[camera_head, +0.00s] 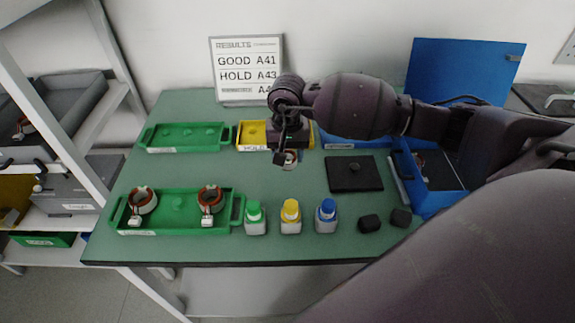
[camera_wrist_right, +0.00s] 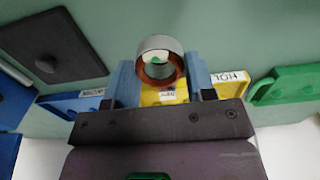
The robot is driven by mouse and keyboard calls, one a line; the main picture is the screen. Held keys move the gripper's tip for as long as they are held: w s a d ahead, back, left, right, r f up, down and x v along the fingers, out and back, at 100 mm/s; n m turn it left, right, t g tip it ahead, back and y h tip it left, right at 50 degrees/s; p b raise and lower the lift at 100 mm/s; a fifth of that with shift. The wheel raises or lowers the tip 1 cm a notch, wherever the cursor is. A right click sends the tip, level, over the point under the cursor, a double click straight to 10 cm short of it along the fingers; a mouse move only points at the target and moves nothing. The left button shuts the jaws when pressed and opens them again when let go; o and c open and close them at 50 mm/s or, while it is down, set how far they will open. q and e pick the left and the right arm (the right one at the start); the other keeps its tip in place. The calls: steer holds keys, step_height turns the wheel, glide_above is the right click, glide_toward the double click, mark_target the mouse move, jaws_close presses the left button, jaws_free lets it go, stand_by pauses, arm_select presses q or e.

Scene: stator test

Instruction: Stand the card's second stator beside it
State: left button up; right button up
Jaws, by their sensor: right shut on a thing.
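My right gripper (camera_head: 288,148) is shut on a copper-and-grey stator (camera_head: 290,159), above the table just in front of the yellow tray (camera_head: 246,135) labelled HOLD. The right wrist view shows this stator (camera_wrist_right: 158,62) between the blue fingers, with a small white tag too small to read. The results card (camera_head: 246,66) at the back reads GOOD A41 and HOLD A43; its third line is partly hidden by my arm. Two other stators, left (camera_head: 143,200) and right (camera_head: 211,199), stand in the front green tray (camera_head: 180,227). My left gripper is not in view.
An empty green tray (camera_head: 185,137) lies at the back left. Green, yellow and blue-capped bottles (camera_head: 291,216) stand at the front, with black blocks (camera_head: 369,223) to their right. A dark plate (camera_head: 354,174) lies right of centre, near an open blue case (camera_head: 436,176). The table's middle is clear.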

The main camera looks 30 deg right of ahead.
steer(key=shift+f, duration=2.3)
steer(key=shift+f, duration=0.1)
steer(key=o, duration=1)
steer(key=shift+c, duration=0.2)
